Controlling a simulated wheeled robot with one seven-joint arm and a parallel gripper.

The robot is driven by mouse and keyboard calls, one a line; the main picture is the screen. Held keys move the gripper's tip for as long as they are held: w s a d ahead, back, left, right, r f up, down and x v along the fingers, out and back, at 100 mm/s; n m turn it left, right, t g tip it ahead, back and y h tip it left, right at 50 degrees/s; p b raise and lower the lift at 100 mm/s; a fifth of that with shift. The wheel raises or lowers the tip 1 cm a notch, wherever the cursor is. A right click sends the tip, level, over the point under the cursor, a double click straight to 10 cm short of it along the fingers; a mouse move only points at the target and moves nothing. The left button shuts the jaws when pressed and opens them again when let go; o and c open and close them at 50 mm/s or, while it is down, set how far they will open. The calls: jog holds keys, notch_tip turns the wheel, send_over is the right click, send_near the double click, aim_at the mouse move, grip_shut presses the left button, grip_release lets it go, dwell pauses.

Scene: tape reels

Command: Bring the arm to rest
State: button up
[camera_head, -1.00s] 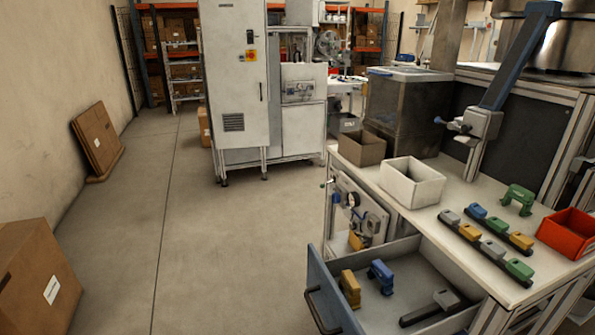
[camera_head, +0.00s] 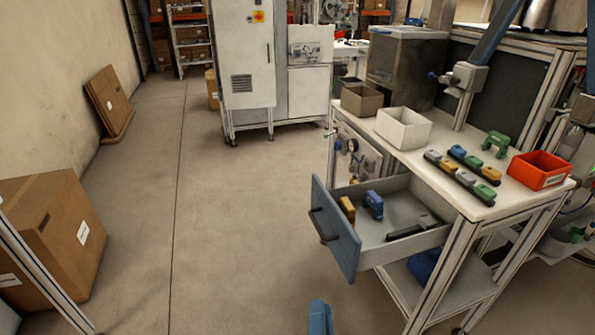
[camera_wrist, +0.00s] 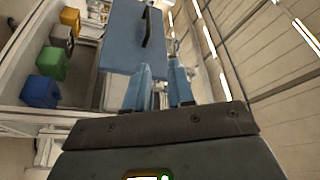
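My gripper (camera_wrist: 160,78) shows in the wrist view as two blue fingers with a gap between them. It is open, and nothing shows between the fingers. The blue front of the open drawer (camera_wrist: 122,42), with its dark handle, lies beyond the fingertips; I cannot tell the exact distance. In the head view, a blue part (camera_head: 320,318) at the bottom edge looks like my fingertip, below and apart from the drawer (camera_head: 336,232). The rest of my arm is hidden there.
The open drawer holds a yellow piece (camera_head: 347,208), a blue piece (camera_head: 374,204) and a dark strip. On the bench (camera_head: 400,150) stand a white bin (camera_head: 403,128), a brown bin (camera_head: 361,100), a red bin (camera_head: 539,170), a green piece (camera_head: 496,143) and two strips of coloured pieces.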

jog(key=s+d+r+n+g+y, duration=0.1)
jog(key=s+d+n, duration=0.2)
jog(key=s+d, duration=0.45)
jog(key=s+d+r+n+g+y, duration=0.1)
jog(key=s+d+n, duration=0.25)
jog(key=s, duration=0.75)
jog(key=s+d+r+n+g, duration=0.1)
jog(key=s+d+r+n, duration=0.1)
jog(key=s+r, duration=0.4)
jog(key=s+d+r+n+g+h, duration=0.1)
jog(key=s+d+r+n+g, duration=0.1)
jog(key=s+r, duration=0.5)
jog(key=s+d+n, duration=0.1)
jog(key=s+d, duration=0.1)
jog(key=s, duration=0.2)
jog(key=shift+s+r+n+g, duration=0.25)
jog(key=shift+s+n+g, duration=0.05)
jog(key=shift+s+n, duration=0.05)
